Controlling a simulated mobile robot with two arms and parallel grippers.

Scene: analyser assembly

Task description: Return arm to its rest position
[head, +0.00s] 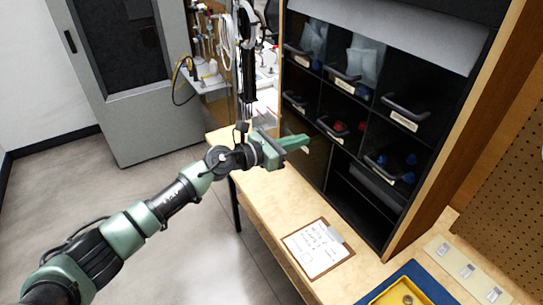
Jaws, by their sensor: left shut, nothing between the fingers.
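My left arm reaches in from the lower left, stretched up toward the middle of the picture. Its green gripper (296,143) is above the far part of the wooden bench (268,193), in front of the black shelf unit. The fingers are shut and hold nothing. My right gripper does not show.
A black shelf unit (392,119) with labelled bins stands on the bench close to the gripper. A clipboard (316,249) lies in front of it. A yellow tray (399,293) sits on a blue mat (424,279) at lower right. A grey cabinet (152,121) stands behind; the floor at left is clear.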

